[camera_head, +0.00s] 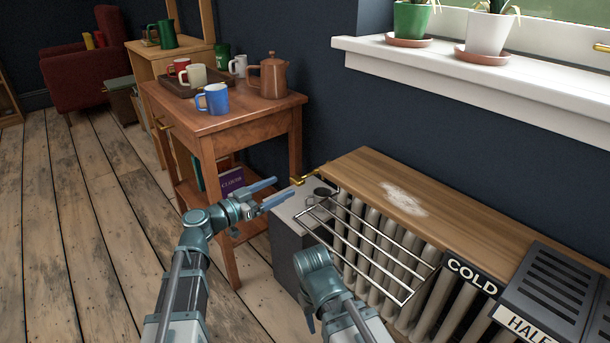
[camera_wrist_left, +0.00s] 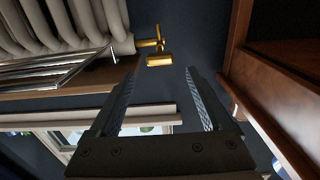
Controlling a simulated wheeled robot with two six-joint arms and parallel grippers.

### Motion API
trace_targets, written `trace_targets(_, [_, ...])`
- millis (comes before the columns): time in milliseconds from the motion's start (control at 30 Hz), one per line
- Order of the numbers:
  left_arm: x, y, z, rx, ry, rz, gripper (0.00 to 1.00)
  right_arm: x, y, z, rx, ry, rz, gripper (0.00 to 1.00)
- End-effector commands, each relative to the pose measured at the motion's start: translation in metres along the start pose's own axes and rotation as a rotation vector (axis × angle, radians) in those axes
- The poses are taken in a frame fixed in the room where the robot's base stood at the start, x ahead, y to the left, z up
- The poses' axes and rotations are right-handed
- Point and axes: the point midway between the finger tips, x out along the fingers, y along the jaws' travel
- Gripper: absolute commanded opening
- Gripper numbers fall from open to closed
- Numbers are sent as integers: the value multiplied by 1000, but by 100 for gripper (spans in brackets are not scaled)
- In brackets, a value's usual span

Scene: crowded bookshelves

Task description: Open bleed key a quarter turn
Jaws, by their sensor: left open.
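The brass bleed key (camera_head: 304,178) sits at the left end of the radiator (camera_head: 384,268), below its wooden top. In the left wrist view the bleed key (camera_wrist_left: 158,46) shows as a brass piece with a short barrel and stem, just beyond the fingertips and roughly between their lines. My left gripper (camera_head: 283,191) is open and empty, its fingers pointing at the key with a small gap left. The open fingers (camera_wrist_left: 162,76) also show in the wrist view, touching nothing. My right arm reaches in at the bottom, but its fingers do not show.
A chrome rack (camera_head: 352,228) juts out in front of the radiator. A grey box (camera_head: 285,235) with a small dark round thing on top stands below the key. A wooden side table (camera_head: 262,116) with mugs and a copper pot stands close at left. Open floor lies farther left.

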Motion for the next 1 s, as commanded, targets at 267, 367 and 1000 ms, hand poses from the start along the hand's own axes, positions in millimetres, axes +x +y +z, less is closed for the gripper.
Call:
trace_targets(267, [60, -2, 0, 0, 0, 3, 82, 0, 0, 0, 0, 0, 0, 50])
trace_targets(367, [76, -1, 0, 0, 0, 2, 82, 0, 0, 0, 0, 0, 0, 50])
trace_targets(1000, [101, 0, 0, 0, 0, 0, 81, 0, 0, 0, 0, 0, 0, 50])
